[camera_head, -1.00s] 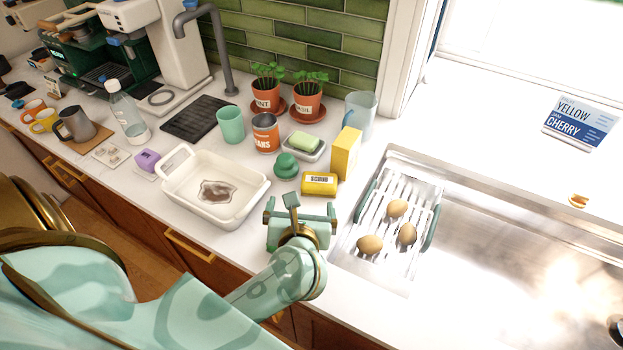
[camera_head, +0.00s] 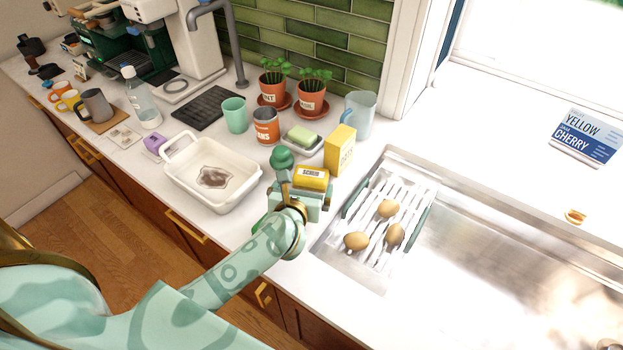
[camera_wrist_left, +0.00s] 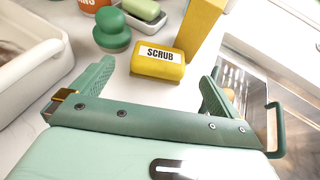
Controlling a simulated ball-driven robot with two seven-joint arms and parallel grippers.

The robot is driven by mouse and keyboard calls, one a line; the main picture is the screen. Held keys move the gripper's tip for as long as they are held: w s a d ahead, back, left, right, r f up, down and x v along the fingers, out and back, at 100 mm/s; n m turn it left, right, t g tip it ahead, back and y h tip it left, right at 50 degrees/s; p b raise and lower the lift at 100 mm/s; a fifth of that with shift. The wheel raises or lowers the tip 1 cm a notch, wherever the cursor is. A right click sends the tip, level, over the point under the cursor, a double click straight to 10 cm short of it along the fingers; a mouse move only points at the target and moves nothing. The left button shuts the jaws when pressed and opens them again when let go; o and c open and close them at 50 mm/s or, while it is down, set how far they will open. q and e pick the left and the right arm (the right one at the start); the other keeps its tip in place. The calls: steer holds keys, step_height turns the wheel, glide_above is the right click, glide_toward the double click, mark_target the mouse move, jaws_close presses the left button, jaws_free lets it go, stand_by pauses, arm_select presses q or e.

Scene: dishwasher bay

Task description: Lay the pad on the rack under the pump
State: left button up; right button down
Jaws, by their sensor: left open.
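The yellow pad labelled SCRUB (camera_head: 311,177) lies on the white counter and also shows in the left wrist view (camera_wrist_left: 158,64). My left gripper (camera_head: 304,190) is open, with the pad just ahead of and between its fingers (camera_wrist_left: 157,86); it does not hold the pad. A dark ribbed rack (camera_head: 203,107) lies bare on the counter at the back, beside a grey bent spout (camera_head: 238,50), which may be the pump. A second, slatted rack (camera_head: 414,190) at the sink holds several brown, egg-like things. My right gripper is out of view.
A green knobbed object (camera_head: 283,158), a soap dish (camera_head: 303,148) and a yellow box (camera_head: 340,150) stand close around the pad. A white basin (camera_head: 193,202) is to its left. A green cup (camera_head: 235,114) and an orange can (camera_head: 266,125) stand near the dark rack.

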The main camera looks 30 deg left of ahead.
mark_target(310, 176)
arm_select(q)
steer(key=shift+x, duration=0.95)
steer(key=x, duration=0.2)
steer(key=b+x, duration=0.1)
steer(key=x, duration=0.2)
steer(key=shift+f, duration=0.3)
steer(key=shift+d, duration=0.1)
steer(key=c, duration=0.9)
steer(key=shift+r, duration=0.1)
steer(key=shift+c, duration=0.2)
